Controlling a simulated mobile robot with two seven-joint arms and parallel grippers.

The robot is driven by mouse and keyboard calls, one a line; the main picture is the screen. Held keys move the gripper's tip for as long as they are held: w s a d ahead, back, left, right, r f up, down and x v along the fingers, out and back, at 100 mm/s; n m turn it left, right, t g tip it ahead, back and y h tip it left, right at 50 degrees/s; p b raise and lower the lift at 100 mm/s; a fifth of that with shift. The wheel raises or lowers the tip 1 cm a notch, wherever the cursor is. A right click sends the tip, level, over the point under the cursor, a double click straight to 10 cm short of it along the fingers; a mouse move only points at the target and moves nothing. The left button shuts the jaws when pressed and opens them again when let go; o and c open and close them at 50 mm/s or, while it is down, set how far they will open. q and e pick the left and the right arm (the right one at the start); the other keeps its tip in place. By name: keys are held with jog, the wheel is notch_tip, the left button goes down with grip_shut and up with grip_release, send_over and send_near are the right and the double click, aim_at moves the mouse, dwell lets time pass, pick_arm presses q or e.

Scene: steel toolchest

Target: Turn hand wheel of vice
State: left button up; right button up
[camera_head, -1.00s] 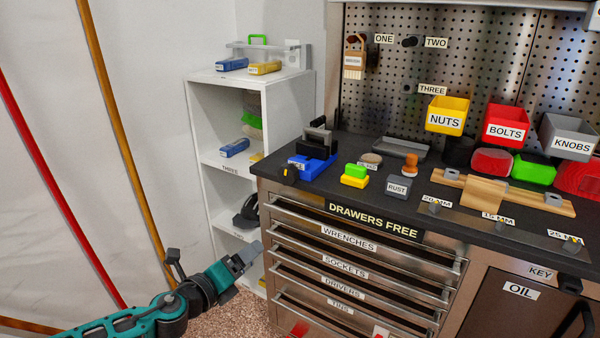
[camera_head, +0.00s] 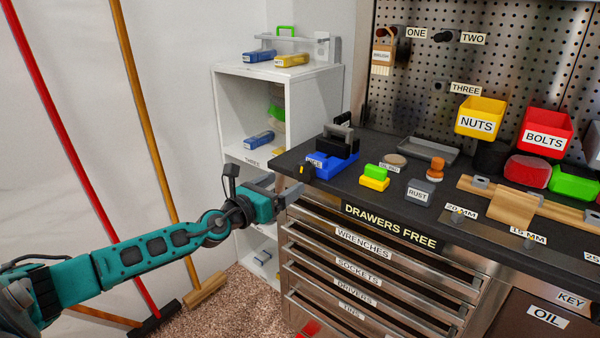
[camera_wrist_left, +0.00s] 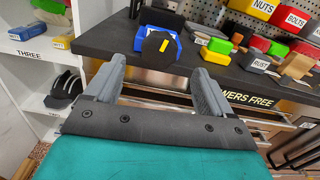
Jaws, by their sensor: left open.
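The vice (camera_head: 331,158) has a blue base and dark jaws and sits at the left end of the dark worktop. Its black hand wheel with a yellow mark (camera_head: 304,169) faces the front, at the worktop's front edge. In the left wrist view the hand wheel (camera_wrist_left: 157,50) shows as a black disc between and beyond my fingertips. My left gripper (camera_head: 291,194) is open and empty, just in front of and a little below the wheel, apart from it. Its two grey fingers (camera_wrist_left: 162,78) show in the left wrist view. My right gripper is not in view.
A white shelf unit (camera_head: 229,108) stands left of the toolchest. Green and yellow blocks (camera_head: 374,177) and a grey RUST box (camera_head: 420,192) sit right of the vice. Drawer handles (camera_head: 380,238) stick out below the worktop. A red broom (camera_head: 75,150) leans on the wall.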

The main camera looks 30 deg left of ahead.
aim_at(299, 173)
pick_arm(q)
jog(key=w, duration=0.5)
jog(key=w+b, duration=0.1)
jog(key=w, duration=0.1)
jog(key=shift+w+d, duration=0.2)
jog(key=shift+d, duration=0.1)
jog(key=shift+c, duration=0.5)
jog(key=c, duration=0.9)
jog(key=shift+o, duration=0.2)
jog(key=shift+n, duration=0.3)
jog(key=n, duration=0.2)
jog(key=shift+n, duration=0.4)
jog(key=n, duration=0.3)
jog(key=shift+a+n, duration=0.1)
jog(key=shift+n, duration=0.2)
jog(key=n+p, duration=0.1)
jog(key=n, duration=0.2)
jog(key=shift+n, duration=0.3)
jog(key=shift+a+f+n+p, duration=0.15)
jog(key=shift+n+p, duration=0.5)
jog(key=shift+n, duration=1.15)
